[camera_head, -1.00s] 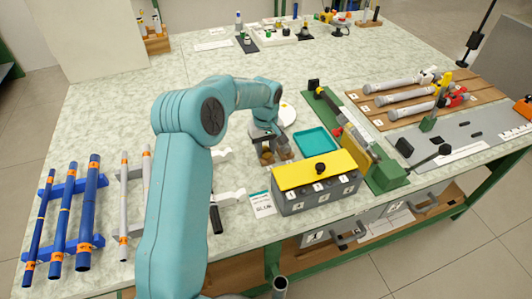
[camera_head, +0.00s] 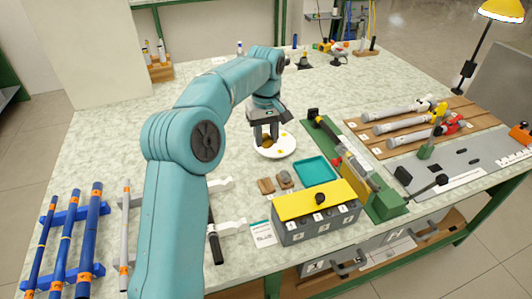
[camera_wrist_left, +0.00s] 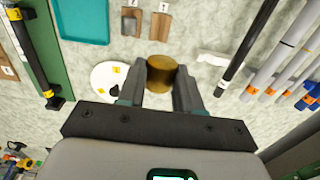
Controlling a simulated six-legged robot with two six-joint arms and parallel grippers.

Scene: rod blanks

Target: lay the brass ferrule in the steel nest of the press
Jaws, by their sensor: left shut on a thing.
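The brass ferrule (camera_wrist_left: 161,72), a short golden-brown cylinder, is between the two fingers of my left gripper (camera_wrist_left: 160,90), which is shut on it. In the head view the left gripper (camera_head: 266,138) holds the ferrule (camera_head: 265,142) over or just in front of the white round plate (camera_head: 280,150), mostly hidden by the fingers. A green-based fixture (camera_head: 385,200) with red and grey parts stands to the right. I cannot tell whether it is the press, and I cannot make out a steel nest. My right gripper is not in view.
Two small wooden blocks (camera_head: 266,186) lie in front of the plate, beside a teal tray (camera_head: 315,171). A grey box with a yellow lid (camera_head: 300,202) stands nearer. Blue rods (camera_head: 92,215) lie on a rack at left. A board with grey tools (camera_head: 385,112) is at right.

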